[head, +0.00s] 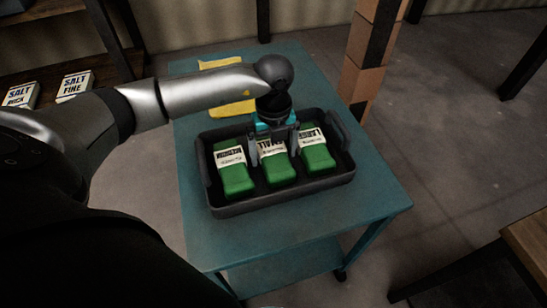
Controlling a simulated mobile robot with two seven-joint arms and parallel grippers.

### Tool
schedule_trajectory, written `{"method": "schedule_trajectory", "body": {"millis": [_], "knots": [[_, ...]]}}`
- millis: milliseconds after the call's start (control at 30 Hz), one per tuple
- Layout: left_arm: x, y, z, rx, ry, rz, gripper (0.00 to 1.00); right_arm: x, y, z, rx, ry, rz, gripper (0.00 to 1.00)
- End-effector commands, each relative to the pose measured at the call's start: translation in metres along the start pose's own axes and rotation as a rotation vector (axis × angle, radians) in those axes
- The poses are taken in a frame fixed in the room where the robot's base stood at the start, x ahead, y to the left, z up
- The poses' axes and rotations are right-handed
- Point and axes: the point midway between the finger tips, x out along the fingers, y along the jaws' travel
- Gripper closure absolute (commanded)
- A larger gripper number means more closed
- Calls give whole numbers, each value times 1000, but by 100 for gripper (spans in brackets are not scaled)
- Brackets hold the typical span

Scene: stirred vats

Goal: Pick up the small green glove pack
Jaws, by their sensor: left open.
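The small green glove pack (275,173) is the middle one of three green packs in a dark tray (285,201). Its white label is partly covered by my gripper, and the letters "ALL" show. My left gripper (273,154) points down over this pack, with one finger at each side of it. The jaws are open, and I cannot tell whether the fingers touch the pack. A green pack labelled medium (235,178) lies to the left, and one with a label starting "LAR" (317,156) lies to the right. My right gripper is not in view.
The tray stands on a teal wheeled cart (370,200) with a lower shelf. Yellow items (230,109) lie behind the tray, partly hidden by my arm. Salt packs (74,85) sit on a shelf at left. A stack of brown boxes (363,60) stands behind the cart.

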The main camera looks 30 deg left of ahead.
Motion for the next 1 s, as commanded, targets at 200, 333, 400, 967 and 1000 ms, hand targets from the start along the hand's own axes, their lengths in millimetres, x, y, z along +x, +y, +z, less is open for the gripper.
{"method": "schedule_trajectory", "body": {"millis": [200,333,400,967,1000], "knots": [[3,0,0,0,0,0,0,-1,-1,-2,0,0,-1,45],[3,0,0,0,0,0,2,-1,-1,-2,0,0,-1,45],[3,0,0,0,0,0,10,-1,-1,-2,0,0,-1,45],[3,0,0,0,0,-1,73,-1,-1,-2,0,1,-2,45],[3,0,0,0,0,-1,78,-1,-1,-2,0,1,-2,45]]}}
